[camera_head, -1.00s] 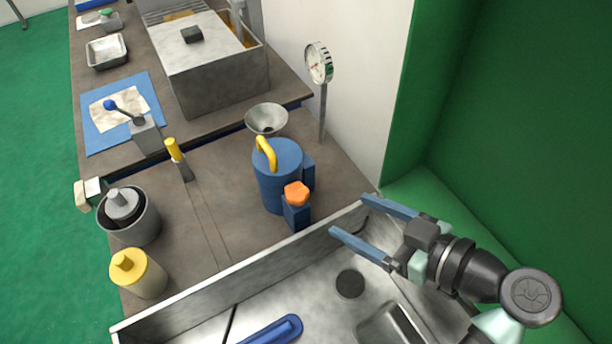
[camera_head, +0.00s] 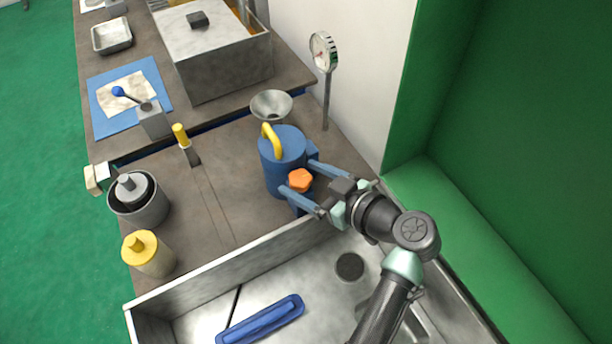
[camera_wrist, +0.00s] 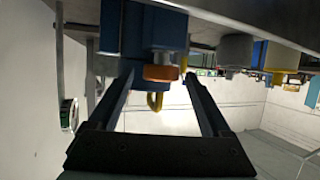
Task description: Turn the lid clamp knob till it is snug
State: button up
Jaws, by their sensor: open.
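The lid clamp knob is an orange lobed knob (camera_head: 300,180) on a blue block at the front right of a blue pot (camera_head: 282,180) with a yellow handle (camera_head: 271,138). My gripper (camera_head: 297,176) is open, with its two blue fingers on either side of the knob in the head view. In the wrist view the orange knob (camera_wrist: 161,73) shows ahead, between the open fingers (camera_wrist: 157,80) and beyond the palm. I cannot tell whether either finger touches it.
A metal sink (camera_head: 200,285) holding a blue-handled tool (camera_head: 262,318) lies in front. A funnel (camera_head: 272,104) and a dial gauge on a post (camera_head: 324,52) stand behind the pot. A yellow bottle (camera_head: 147,254) and a grey cylinder (camera_head: 140,200) stand left. The white wall is close on the right.

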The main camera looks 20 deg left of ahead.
grip_shut()
dwell(0.4)
jog(key=m+t, duration=0.1)
jog(key=m+t+h, duration=0.1)
jog(key=shift+s+a+m+t, duration=0.15)
jog(key=shift+s+m+t, duration=0.1)
jog(key=shift+m+t, duration=0.15)
jog(key=m+t+h+p, duration=0.2)
jog(key=m+h, duration=0.1)
jog(key=shift+s+a+r+t, duration=0.15)
jog(key=shift+s+r+t, duration=0.05)
jog(key=shift+t, duration=0.2)
jog(key=m+t+h+p, duration=0.1)
jog(key=m+h+p, duration=0.1)
jog(key=shift+m+t+p, duration=0.3)
jog(key=shift+t+p, duration=0.05)
jog(key=shift+t, duration=0.05)
jog(key=shift+a+h, duration=0.1)
jog(key=shift+h, duration=0.2)
jog(key=shift+f+m+t+h+p, duration=0.2)
jog(key=shift+m+t+h+p, duration=0.1)
jog(key=shift+m+p, duration=0.25)
